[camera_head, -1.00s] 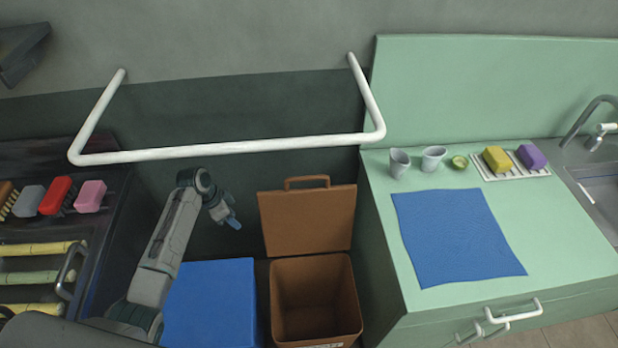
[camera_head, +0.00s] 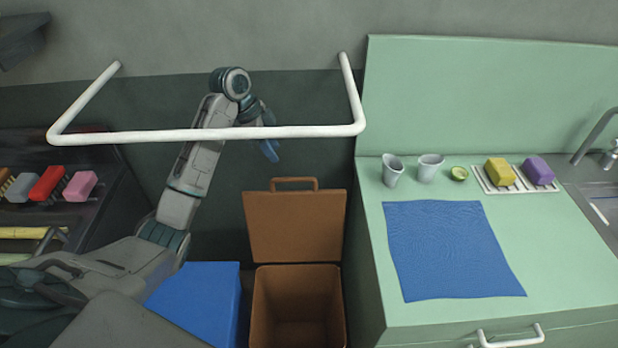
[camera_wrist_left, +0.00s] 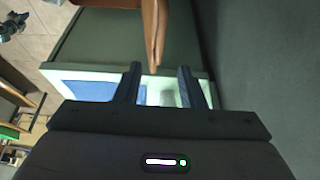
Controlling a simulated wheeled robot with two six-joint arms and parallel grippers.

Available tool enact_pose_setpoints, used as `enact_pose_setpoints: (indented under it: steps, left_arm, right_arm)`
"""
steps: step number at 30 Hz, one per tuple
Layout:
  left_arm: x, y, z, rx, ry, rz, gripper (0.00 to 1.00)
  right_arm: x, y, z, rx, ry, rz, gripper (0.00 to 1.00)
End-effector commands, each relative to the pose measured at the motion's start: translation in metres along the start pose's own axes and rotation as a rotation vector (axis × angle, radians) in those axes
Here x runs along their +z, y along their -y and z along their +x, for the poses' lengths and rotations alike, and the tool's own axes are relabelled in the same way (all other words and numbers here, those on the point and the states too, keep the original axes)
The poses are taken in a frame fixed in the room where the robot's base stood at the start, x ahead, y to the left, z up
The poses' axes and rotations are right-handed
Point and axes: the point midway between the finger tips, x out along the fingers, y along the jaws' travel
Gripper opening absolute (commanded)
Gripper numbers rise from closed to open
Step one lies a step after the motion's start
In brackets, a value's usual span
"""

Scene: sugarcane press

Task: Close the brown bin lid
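The brown bin (camera_head: 298,318) stands between a blue box and the green counter, and its inside shows empty. Its brown lid (camera_head: 297,226) stands upright at the back, open, with a handle (camera_head: 294,183) on its top edge. My left gripper (camera_head: 270,151) is above and just left of the lid handle, behind the white rail. In the left wrist view the two dark fingers (camera_wrist_left: 160,85) are apart, and the brown lid (camera_wrist_left: 153,35) shows edge-on ahead, its near end close to the gap between them. I cannot tell whether it touches them. My right gripper is not in view.
A white rail (camera_head: 210,135) crosses in front of my left arm. A blue box (camera_head: 205,300) stands left of the bin. The green counter (camera_head: 450,185) on the right holds a blue cloth (camera_head: 450,250), cups and sponges. A dark rack (camera_head: 90,215) is at the left.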

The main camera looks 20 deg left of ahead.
Motion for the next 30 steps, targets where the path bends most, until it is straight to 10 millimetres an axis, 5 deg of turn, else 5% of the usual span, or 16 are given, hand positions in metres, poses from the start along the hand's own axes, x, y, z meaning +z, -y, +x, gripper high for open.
enact_pose_setpoints:
  steps: [18, 30]
  left_arm:
    - [0.0, -0.001, 0.095, 0.003, 0.001, -0.002, 0.36]
    - [0.0, 0.0, 0.105, 0.0, 0.001, 0.001, 0.36]
  right_arm:
    - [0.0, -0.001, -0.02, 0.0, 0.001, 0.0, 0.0]
    - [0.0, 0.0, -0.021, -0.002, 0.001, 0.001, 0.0]
